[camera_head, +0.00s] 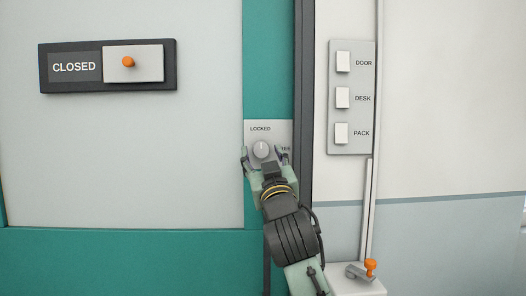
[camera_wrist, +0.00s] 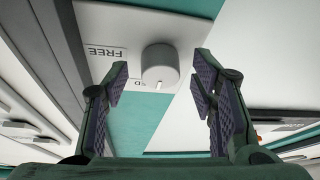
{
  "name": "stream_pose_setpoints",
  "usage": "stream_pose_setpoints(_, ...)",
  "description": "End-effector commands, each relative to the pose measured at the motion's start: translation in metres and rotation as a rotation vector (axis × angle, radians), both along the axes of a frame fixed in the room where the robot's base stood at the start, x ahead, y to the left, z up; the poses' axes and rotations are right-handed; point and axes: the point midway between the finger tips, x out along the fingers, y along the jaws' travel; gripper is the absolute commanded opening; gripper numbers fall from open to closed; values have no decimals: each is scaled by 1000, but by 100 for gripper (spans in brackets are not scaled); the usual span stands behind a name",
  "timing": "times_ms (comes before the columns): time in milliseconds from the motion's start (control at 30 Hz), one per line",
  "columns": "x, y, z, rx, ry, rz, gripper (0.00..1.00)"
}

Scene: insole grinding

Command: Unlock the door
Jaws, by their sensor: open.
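The door (camera_head: 130,165) is pale grey with teal edges. A lock plate (camera_head: 282,130) at its right edge bears the word LOCKED above a round grey knob (camera_head: 261,150). The knob's white mark points up toward LOCKED. In the wrist view the knob (camera_wrist: 160,66) stands beyond and between the fingertips, with FREE printed on the plate beside it. My gripper (camera_head: 264,158) is open, one finger on each side of the knob; in the wrist view its fingers (camera_wrist: 160,88) show a gap to the knob. The arm partly covers the plate's lower part.
A CLOSED sign with an orange-knobbed slider (camera_head: 128,62) is on the door at upper left. A switch panel (camera_head: 352,97) labelled DOOR, DESK and PACK is on the wall at right. An orange-topped fitting (camera_head: 370,266) sits at lower right. A dark door frame (camera_head: 304,100) runs beside the plate.

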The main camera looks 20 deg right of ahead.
Motion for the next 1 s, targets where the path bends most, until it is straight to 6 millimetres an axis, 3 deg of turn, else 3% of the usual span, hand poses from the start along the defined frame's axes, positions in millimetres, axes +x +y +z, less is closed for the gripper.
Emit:
stream_pose_setpoints(333,3,0,1,-1,-1,0,50)
stream_pose_setpoints(1000,3,0,1,-1,-1,0,6)
